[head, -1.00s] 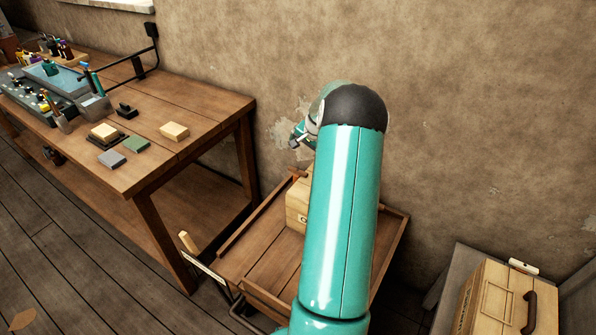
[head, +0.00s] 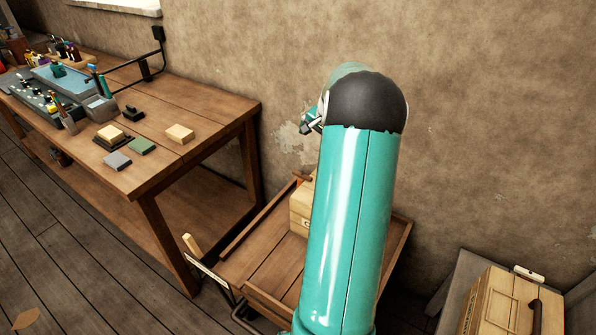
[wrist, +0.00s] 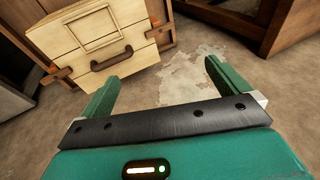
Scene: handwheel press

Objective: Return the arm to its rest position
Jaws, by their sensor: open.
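My arm (head: 345,220) is teal with a black joint cap and stands up in the middle of the head view. It covers part of the wooden tray cart behind it. My gripper shows in the wrist view (wrist: 160,92) with its two green fingers wide apart and nothing between them. In the head view only a small part of it shows beside the black joint cap.
A wooden workbench (head: 205,128) with blocks and tools stands at the left. A low wooden cart (head: 262,275) holds a pale wooden box (head: 300,210), partly hidden by my arm. Another box (head: 498,305) sits at the lower right. A bare wall (head: 480,130) rises behind.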

